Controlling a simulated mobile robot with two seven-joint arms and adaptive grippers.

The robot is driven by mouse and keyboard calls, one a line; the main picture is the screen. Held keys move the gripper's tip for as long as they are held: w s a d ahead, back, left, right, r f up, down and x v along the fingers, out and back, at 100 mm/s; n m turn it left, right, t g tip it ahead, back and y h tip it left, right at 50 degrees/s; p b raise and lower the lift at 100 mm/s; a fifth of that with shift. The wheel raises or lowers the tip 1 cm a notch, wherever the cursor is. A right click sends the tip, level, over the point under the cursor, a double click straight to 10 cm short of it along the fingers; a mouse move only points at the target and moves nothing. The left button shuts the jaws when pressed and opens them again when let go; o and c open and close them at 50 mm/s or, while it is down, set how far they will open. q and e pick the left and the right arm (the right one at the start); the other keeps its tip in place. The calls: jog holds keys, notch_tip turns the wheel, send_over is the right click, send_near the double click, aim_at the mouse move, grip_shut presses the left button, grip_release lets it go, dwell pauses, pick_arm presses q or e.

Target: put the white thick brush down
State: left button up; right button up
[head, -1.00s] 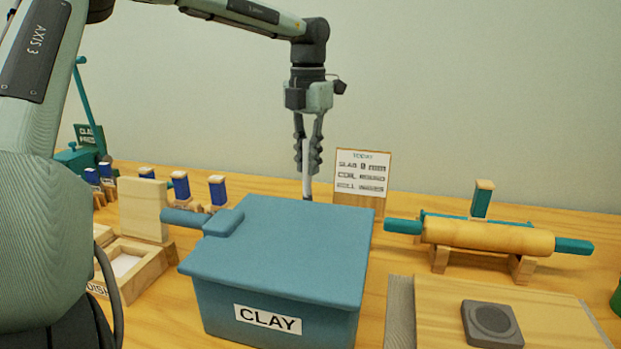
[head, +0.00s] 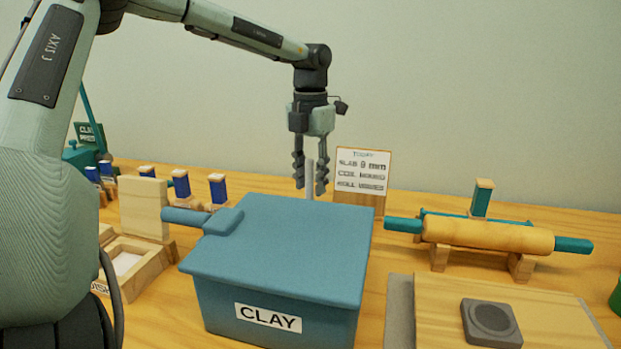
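The white thick brush (head: 310,181) stands upright behind the blue clay bin (head: 290,245). Its lower end is hidden by the bin's lid. My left gripper (head: 310,184) points down around the brush's upper part, with its fingers apart and a gap on each side of the brush. My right gripper is not in this view.
A small "TODAY" sign (head: 362,172) stands just right of the brush. A rolling pin (head: 488,235) rests on a wooden stand at the right. Several blue-and-wood blocks (head: 181,184) stand at the left.

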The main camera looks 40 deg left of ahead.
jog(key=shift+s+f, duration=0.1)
pick_arm(q)
jog(key=shift+r, duration=0.2)
notch_tip(320, 180, up, 4)
jog(key=shift+r, duration=0.15)
notch_tip(320, 180, up, 7)
jog(key=shift+r, duration=0.3)
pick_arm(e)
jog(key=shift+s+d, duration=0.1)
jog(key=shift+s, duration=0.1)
